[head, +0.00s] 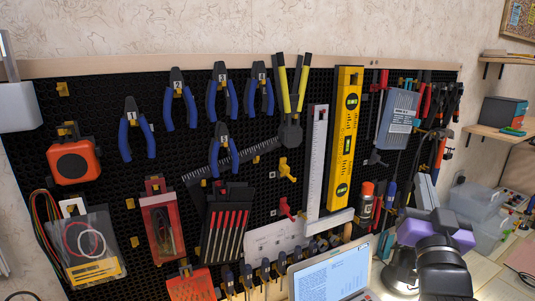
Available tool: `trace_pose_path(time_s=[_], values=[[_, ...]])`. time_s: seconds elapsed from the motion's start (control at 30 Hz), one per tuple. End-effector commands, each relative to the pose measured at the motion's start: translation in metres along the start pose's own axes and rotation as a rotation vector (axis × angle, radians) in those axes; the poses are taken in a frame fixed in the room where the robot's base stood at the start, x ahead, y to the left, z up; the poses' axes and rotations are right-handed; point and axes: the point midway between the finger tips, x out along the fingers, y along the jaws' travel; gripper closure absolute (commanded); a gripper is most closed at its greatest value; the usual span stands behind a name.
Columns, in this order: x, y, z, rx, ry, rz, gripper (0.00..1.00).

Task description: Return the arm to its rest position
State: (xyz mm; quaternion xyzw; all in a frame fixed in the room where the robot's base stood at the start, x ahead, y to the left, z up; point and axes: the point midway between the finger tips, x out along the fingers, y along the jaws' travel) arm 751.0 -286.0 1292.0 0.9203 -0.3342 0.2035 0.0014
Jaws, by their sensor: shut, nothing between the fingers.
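My gripper (427,191) is at the lower right of the head view, at the end of my purple and black wrist. Its grey fingers point up and away from me, in front of the right part of the black pegboard (330,100). The fingers are shut and hold nothing. The wrist hides part of the bench behind it.
Pliers with blue handles (137,142), a yellow level (345,135), a white square (315,165) and an orange tape measure (73,162) hang on the board. An open laptop (330,275) stands left of my wrist. Clear bins (480,205) stand right of it.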

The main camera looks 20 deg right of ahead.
Motion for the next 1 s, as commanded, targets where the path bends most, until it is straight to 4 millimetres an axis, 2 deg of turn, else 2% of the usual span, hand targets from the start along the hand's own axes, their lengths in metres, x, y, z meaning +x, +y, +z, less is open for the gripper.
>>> trace_pose_path(time_s=[0.1, 0.2, 0.3, 0.43, 0.67, 1.0], values=[[-0.029, -0.035, 0.006, -0.112, 0.034, -0.169, 1.00], [-0.061, -0.060, 0.015, -0.176, 0.052, -0.300, 1.00], [-0.097, -0.078, 0.028, -0.220, 0.053, -0.417, 1.00], [-0.150, -0.092, 0.047, -0.249, 0.032, -0.550, 1.00], [-0.248, -0.092, 0.076, -0.232, -0.068, -0.715, 1.00], [-0.388, -0.057, 0.099, -0.106, -0.380, -0.774, 1.00]])
